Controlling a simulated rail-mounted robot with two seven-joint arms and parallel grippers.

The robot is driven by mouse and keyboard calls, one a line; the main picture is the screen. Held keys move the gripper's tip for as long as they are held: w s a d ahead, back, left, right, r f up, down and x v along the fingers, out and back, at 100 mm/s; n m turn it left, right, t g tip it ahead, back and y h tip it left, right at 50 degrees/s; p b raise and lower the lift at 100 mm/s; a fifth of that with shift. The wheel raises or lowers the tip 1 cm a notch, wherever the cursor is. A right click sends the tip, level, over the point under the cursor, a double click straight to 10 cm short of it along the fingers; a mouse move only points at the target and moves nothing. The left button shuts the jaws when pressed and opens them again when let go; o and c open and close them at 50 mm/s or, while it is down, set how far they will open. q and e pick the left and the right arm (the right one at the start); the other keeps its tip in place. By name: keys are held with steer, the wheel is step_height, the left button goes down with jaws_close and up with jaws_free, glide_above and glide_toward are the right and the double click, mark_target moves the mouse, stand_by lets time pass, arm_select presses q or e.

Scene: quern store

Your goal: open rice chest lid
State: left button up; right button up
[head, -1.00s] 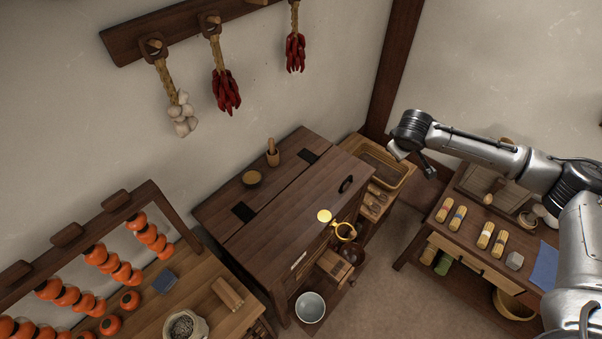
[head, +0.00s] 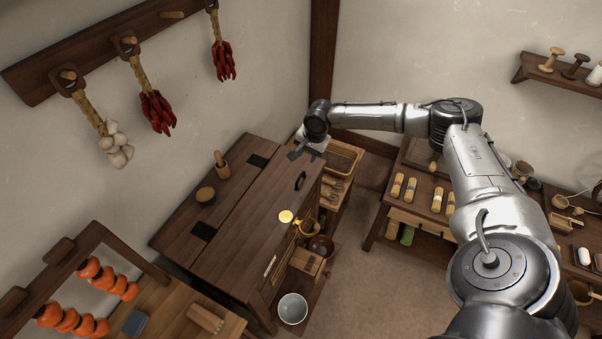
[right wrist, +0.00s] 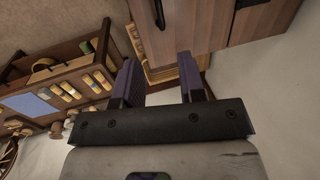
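The rice chest (head: 215,275) is a dark wooden box in the middle of the head view. Its lid (head: 262,205) lies flat and closed, with a black handle (head: 300,181) near its right end. A brass disc (head: 286,216) and a brass ring (head: 307,226) sit at the front edge. My right gripper (head: 296,152) is by the chest's far right end, apart from the handle. In the right wrist view, its two dark fingers (right wrist: 158,62) are spread with nothing held, and the handle (right wrist: 158,12) shows beyond them. My left gripper is not in view.
A wooden pestle (head: 221,165) and a small bowl (head: 205,194) stand on the fixed back part of the top. A basket (head: 343,157) stands beyond the chest's right end. A low table (head: 385,222) is to the right; a white bowl (head: 293,308) sits below the front.

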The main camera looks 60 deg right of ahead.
mark_target(301, 176)
steer(key=f, duration=0.4)
steer(key=w+f, duration=0.1)
steer(key=f, duration=0.2)
steer(key=w+f, duration=0.1)
steer(key=f, duration=0.3)
steer(key=shift+w+a+f, duration=0.1)
steer(key=shift+w+f, duration=0.05)
steer(key=shift+f, duration=0.15)
jaws_close()
